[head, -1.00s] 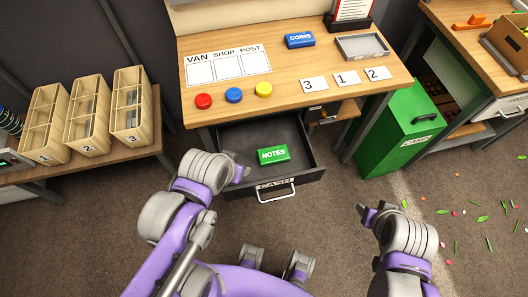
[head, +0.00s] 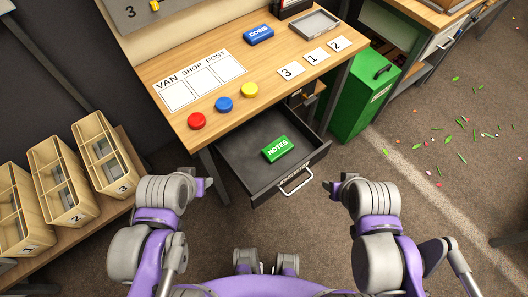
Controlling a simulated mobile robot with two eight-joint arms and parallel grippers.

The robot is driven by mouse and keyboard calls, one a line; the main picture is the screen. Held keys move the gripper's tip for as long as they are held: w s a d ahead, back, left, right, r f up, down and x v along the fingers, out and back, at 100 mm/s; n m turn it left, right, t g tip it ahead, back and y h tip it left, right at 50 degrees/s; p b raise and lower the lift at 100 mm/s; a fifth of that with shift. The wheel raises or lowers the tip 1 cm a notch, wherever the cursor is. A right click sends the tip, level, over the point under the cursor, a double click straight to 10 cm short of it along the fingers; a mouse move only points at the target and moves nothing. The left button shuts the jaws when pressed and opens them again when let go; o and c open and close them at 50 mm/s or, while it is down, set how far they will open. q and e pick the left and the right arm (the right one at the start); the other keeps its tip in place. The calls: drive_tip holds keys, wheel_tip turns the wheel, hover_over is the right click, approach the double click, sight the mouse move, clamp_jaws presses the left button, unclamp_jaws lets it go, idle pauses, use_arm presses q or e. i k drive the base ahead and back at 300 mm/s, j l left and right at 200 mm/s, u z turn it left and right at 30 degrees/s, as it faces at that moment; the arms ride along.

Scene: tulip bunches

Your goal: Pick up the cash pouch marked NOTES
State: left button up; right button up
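The green cash pouch marked NOTES (head: 278,149) lies flat in the open drawer (head: 240,165) under the table. The drawer has a pale front handle (head: 296,182). My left gripper (head: 207,187) is left of the drawer, apart from it and from the pouch. My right gripper (head: 329,186) is just right of the drawer's front corner, apart from the pouch. Neither gripper holds anything that I can see. The finger gaps are too small and turned to read clearly.
The table (head: 180,110) above the drawer carries a blue COINS pouch (head: 258,35), a grey tray (head: 314,24), number cards and three coloured discs. A green bin (head: 362,95) stands to the right. Tan bins (head: 105,155) stand at left. Petals litter the right floor.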

sight(279, 147)
drive_tip(key=j, duration=0.35)
drive_tip(key=k+j, duration=0.15)
drive_tip(key=j, duration=0.95)
drive_tip(key=i+z, duration=0.05)
